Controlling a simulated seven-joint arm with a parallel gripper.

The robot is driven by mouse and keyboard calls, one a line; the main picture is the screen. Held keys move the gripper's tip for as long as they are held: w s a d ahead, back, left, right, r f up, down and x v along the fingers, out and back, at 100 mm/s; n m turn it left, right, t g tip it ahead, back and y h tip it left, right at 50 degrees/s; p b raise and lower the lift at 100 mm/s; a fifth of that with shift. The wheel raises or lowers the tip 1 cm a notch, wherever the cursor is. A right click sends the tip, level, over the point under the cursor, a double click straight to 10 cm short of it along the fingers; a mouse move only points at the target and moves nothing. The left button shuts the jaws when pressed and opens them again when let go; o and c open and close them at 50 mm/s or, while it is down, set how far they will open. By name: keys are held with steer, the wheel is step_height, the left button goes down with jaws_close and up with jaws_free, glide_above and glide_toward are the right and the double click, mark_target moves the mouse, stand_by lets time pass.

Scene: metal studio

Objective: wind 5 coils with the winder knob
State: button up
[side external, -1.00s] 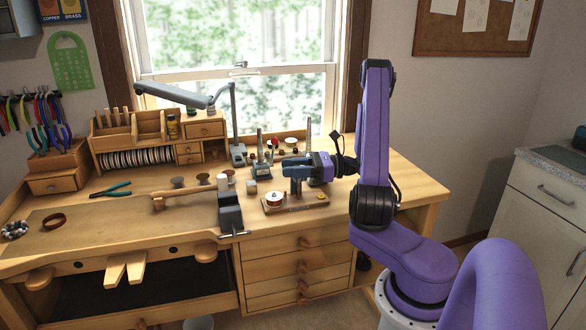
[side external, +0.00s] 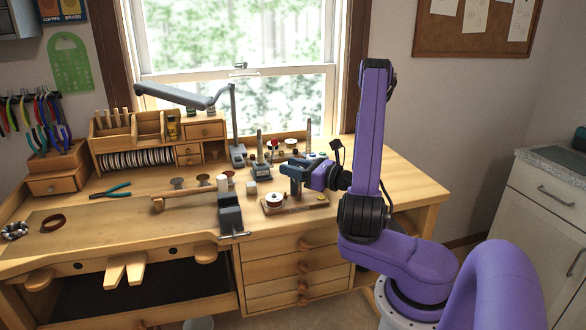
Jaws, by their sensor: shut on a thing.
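The winder is a small wooden board (side external: 302,206) near the front of the bench top, right of the black vise. A white-rimmed spool with a reddish-brown centre (side external: 275,199) sits at its left end. A small yellow piece (side external: 321,197) is at its right end. The fingers hide the knob, and coils are too small to count.
The black vise (side external: 230,212) stands just left of the winder at the bench's front edge. A lamp (side external: 180,95) reaches over the back left. The bench top (side external: 385,185) is clear on the right.

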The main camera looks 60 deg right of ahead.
steer(key=m+h, duration=0.2)
steer(key=h, duration=0.2)
steer(key=shift+d+m+g, duration=0.1)
steer(key=shift+m+g, duration=0.2)
steer(key=shift+m, duration=0.1)
steer(key=shift+s+d+m+g+h, duration=0.15)
steer(key=shift+m+g+h, duration=0.6)
steer(key=shift+h, duration=0.6)
steer(key=shift+d+m+g+h, duration=0.15)
steer(key=shift+m+g+h, duration=0.3)
steer(key=shift+m+h, duration=0.75)
steer(key=shift+h, duration=0.45)
steer(key=o, duration=1)
steer(key=shift+c, duration=0.2)
steer(key=v, duration=0.7)
steer(key=shift+s, duration=0.2)
steer(key=shift+r, duration=0.1)
